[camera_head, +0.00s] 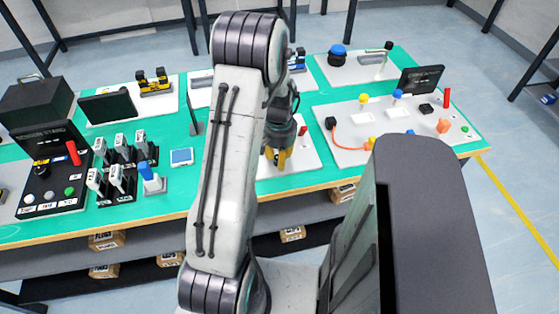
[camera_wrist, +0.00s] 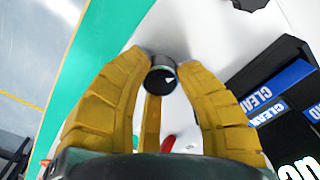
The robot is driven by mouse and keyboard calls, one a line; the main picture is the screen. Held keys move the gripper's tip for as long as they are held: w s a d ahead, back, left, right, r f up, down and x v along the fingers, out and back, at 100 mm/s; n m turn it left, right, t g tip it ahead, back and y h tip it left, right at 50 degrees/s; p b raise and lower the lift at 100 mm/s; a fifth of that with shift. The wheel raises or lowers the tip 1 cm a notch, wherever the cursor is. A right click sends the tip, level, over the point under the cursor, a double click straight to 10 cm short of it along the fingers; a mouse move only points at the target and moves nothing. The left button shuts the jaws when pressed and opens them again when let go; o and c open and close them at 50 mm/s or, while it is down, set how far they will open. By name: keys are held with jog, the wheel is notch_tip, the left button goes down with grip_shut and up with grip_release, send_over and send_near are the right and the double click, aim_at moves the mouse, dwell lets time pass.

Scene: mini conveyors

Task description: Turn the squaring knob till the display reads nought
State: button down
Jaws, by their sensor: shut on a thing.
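In the wrist view, the knob (camera_wrist: 160,79) is a small round dark cap with a white pointer mark, on a white panel. The yellow fingers of my gripper (camera_wrist: 160,76) are closed around it, one on each side and one behind it. In the head view my gripper (camera_head: 279,157) is low over the white panel (camera_head: 307,156) at the bench's front, behind my arm, and the knob is hidden.
A white board (camera_head: 385,120) with coloured parts and an orange cable lies at right. A red part (camera_wrist: 168,143) shows near my fingers.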

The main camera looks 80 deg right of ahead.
jog(key=n+b, duration=0.1)
jog(key=n, duration=0.3)
jog(key=shift+f+n+b, duration=0.15)
jog(key=shift+n+b, duration=0.2)
jog(key=shift+n, duration=0.05)
jog(key=n+b, duration=0.1)
jog(key=n, duration=0.2)
jog(key=shift+n, duration=0.3)
jog(key=n+b, duration=0.1)
jog(key=n, duration=0.3)
jog(key=n+b, duration=0.1)
jog(key=n, duration=0.3)
jog(key=shift+n, duration=0.3)
jog(key=c, duration=0.9)
grip_release()
jog(key=shift+o, duration=0.2)
jog(key=shift+r, duration=0.25)
